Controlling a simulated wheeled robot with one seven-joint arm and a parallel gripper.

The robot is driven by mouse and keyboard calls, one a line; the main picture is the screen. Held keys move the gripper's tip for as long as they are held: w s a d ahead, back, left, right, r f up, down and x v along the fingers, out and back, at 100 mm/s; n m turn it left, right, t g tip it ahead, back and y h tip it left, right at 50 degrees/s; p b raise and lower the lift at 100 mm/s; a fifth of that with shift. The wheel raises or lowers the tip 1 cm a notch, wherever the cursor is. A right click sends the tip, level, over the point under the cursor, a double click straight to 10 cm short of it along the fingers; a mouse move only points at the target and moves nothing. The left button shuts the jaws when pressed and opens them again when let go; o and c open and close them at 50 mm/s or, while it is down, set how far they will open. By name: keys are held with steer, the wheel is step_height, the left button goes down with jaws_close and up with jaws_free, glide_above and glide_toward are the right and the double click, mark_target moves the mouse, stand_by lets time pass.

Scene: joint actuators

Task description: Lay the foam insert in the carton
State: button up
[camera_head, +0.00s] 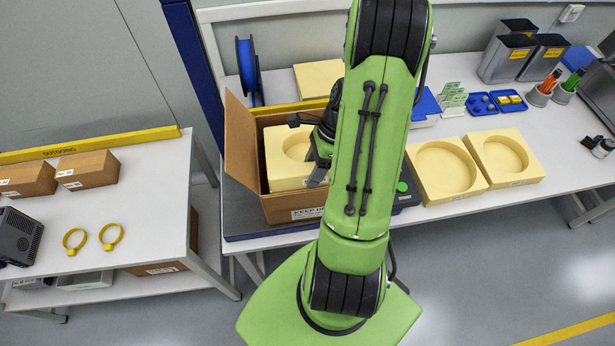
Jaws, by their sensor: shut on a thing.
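The open brown carton (240,161) stands on the workbench, left of my green arm, with a flap raised on its left side. A pale yellow foam insert (283,173) with a round recess is at the carton's opening. It looks tilted, and I cannot tell how deep it sits. My gripper (318,172) is at the insert's right side, shut on it. My arm hides the carton's right part and most of the gripper. Two more foam inserts lie flat on the bench to the right, one nearer (434,187) and one farther right (521,174).
A blue spool (247,68) and a flat yellow block (318,78) are behind the carton. Grey bins (507,60), blue trays (482,104) and pen cups (539,96) stand at the back right. A side table (130,214) on the left bears small boxes and yellow rings.

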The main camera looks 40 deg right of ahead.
steer(key=shift+f, duration=0.1)
steer(key=f, duration=1)
steer(key=shift+w, duration=0.35)
steer(key=shift+w+d+f, duration=0.1)
steer(key=shift+w+f, duration=0.05)
steer(key=shift+f, duration=0.05)
steer(key=shift+b, duration=0.35)
steer(key=shift+f, duration=0.2)
steer(key=o, duration=1.1)
